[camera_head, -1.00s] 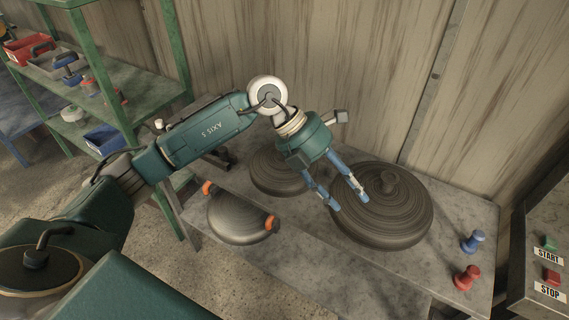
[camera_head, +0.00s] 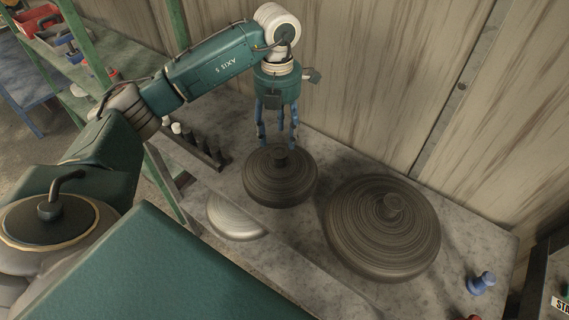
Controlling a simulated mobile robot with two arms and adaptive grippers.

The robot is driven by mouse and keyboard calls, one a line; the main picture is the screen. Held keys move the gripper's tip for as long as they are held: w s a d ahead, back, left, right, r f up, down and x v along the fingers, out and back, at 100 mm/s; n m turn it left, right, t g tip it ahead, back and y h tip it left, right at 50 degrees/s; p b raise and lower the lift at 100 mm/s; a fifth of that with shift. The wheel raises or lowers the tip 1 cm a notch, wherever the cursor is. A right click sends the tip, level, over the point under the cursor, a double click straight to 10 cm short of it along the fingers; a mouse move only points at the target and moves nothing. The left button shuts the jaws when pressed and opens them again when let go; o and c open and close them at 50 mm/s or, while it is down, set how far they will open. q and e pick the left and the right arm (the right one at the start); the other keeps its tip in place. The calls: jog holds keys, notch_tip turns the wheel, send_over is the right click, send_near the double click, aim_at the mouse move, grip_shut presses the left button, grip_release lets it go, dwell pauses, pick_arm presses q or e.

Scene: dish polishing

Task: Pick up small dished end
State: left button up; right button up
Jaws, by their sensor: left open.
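The small dished end (camera_head: 280,182), a dark, ringed metal dome with a short knob on top, lies on the grey table. The large dished end (camera_head: 383,245), of the same look with its own knob, lies to its right. My left gripper (camera_head: 278,143) points down with its blue fingers spread, at the back of the small dished end and close to its knob. The fingers look empty, and I cannot tell whether they touch it. My right gripper is not in view.
A shiny metal vessel (camera_head: 236,218) shows partly at the table's front left. Dark upright cylinders (camera_head: 207,147) stand at the left end. A blue knobbed piece (camera_head: 481,283) is at the right. A wooden wall (camera_head: 400,80) closes the back.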

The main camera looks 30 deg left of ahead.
aim_at(279, 152)
pick_arm(q)
jog(key=f, duration=0.2)
jog(key=shift+s+f+p, duration=0.35)
jog(key=shift+s+f, duration=0.05)
jog(key=shift+w+f, duration=0.1)
jog(key=shift+f, duration=0.2)
jog(key=f+p, duration=0.1)
jog(key=f, duration=0.1)
jog(key=f+p, duration=0.2)
jog(key=shift+w+d+f, duration=0.15)
jog(key=shift+w, duration=0.05)
jog(key=shift+f, duration=0.25)
jog(key=c, duration=0.3)
grip_shut()
jog(key=shift+w+r, duration=0.1)
jog(key=shift+w, duration=0.1)
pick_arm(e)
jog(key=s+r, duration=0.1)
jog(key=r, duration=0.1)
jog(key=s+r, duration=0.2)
